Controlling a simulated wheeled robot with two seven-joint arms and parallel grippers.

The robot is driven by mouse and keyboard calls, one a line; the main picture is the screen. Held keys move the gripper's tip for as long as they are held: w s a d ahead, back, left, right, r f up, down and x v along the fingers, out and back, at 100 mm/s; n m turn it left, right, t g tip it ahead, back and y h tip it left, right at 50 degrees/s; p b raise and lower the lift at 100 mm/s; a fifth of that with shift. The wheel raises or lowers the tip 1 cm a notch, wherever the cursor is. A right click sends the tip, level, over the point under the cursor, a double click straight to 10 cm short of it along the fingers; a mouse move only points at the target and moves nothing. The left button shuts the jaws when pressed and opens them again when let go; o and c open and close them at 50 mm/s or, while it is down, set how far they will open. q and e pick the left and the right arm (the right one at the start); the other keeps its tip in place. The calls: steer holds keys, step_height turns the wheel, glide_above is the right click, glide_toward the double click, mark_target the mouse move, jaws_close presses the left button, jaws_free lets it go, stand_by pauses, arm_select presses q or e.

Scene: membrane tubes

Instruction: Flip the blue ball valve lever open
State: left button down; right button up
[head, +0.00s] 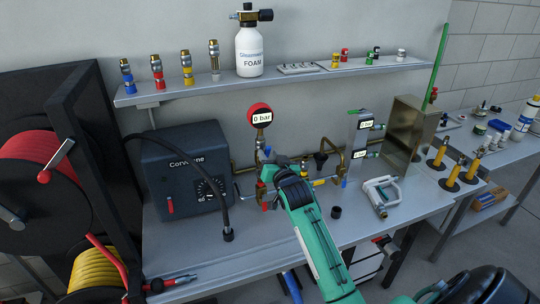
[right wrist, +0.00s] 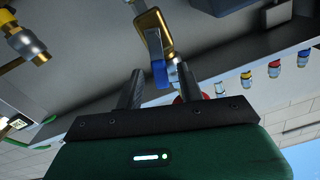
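The blue valve lever (right wrist: 159,73) hangs from a brass fitting (right wrist: 153,32) in the right wrist view. In the head view a small blue part, likely this lever (head: 267,151), shows just below the red-rimmed gauge (head: 260,115), which reads 0 bar. My left gripper is not in view.
A dark blue control box (head: 187,167) with a black hose stands left of the valve. A shelf (head: 205,88) with couplings and a foam bottle (head: 249,50) is above.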

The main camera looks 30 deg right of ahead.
jaws_close()
steer(key=shift+w+a+r+n+p, duration=0.15)
steer(key=shift+a+n+p, duration=0.2)
steer(key=shift+n, duration=0.25)
steer(key=shift+a+n, duration=0.3)
steer(key=shift+n, duration=0.7)
jaws_free()
